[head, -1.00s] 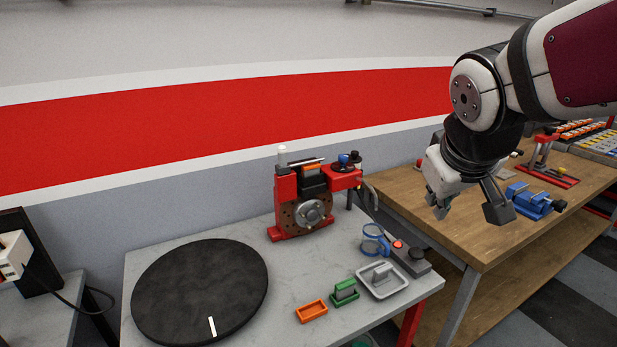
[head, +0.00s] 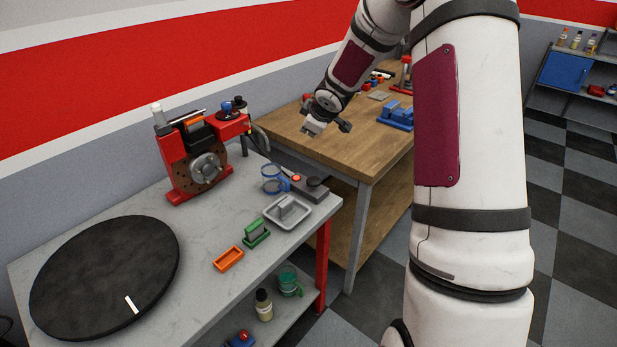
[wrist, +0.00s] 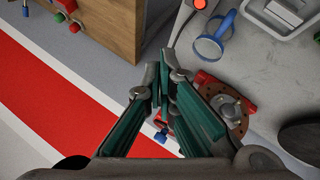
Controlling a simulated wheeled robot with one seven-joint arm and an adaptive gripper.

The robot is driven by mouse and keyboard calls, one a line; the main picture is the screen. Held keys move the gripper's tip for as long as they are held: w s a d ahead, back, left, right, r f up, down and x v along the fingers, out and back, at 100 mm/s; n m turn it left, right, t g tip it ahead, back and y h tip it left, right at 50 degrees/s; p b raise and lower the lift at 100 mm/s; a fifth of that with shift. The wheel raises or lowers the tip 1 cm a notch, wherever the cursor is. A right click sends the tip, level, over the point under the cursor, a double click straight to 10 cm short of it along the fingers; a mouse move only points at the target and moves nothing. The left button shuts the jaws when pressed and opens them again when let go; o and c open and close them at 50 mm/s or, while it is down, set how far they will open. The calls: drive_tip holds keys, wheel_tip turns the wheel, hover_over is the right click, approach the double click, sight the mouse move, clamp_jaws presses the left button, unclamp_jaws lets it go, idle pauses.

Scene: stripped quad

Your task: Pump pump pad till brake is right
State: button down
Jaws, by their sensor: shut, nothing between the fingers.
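A red brake rig with a rusty disc (head: 207,170) and grey hub stands at the back of the grey table. It also shows at the right in the wrist view (wrist: 232,108). A grey box with a red button and a round dark pad (head: 315,181), which looks like the pump pad, lies near the table's right end. The red button (wrist: 200,4) shows at the top edge of the wrist view. My gripper (head: 327,130) is shut and empty, raised near the wooden bench's left end, above and apart from the box. In the wrist view its fingers (wrist: 164,66) converge.
A blue vise (head: 396,116) sits on the wooden bench (head: 365,150).

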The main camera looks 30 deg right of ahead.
drive_tip(key=n+y, duration=0.2)
hover_over(312, 181)
wheel_tip(312, 181, down, 9)
drive_tip(key=shift+r+t, duration=0.2)
drive_tip(key=shift+t, duration=0.2)
drive_tip(key=shift+f, duration=0.1)
wheel_tip(312, 181, down, 7)
drive_tip(key=b, duration=0.6)
drive_tip(key=shift+f+b, duration=0.5)
drive_tip(key=shift+f, duration=0.3)
drive_tip(key=shift+f+m, duration=0.15)
drive_tip(key=shift+m, duration=0.15)
drive_tip(key=shift+f, duration=0.3)
